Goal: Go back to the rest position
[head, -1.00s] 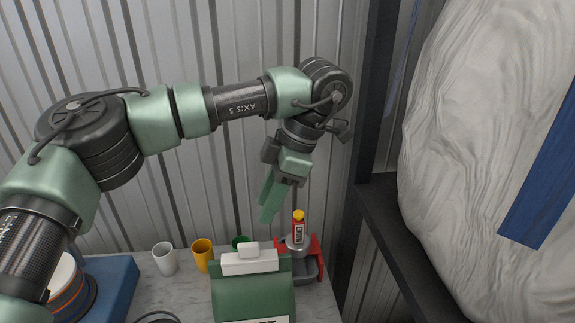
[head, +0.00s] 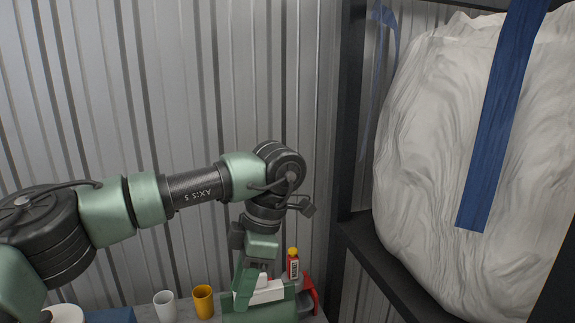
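My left arm comes in from the left, and my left gripper (head: 245,287) hangs from its wrist with the green fingers pointing down. The fingers overlap in the picture with the top of a green bag with a white clip (head: 268,292). I cannot tell whether they touch it or how far apart they are. Nothing is clearly seen held between them. My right gripper is not in view.
A white cup (head: 165,305) and a yellow cup (head: 203,301) stand left of the bag. A small red bottle with a yellow cap (head: 293,266) stands behind it, beside a red holder (head: 309,293). A large white sack (head: 440,150) fills the dark rack at right.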

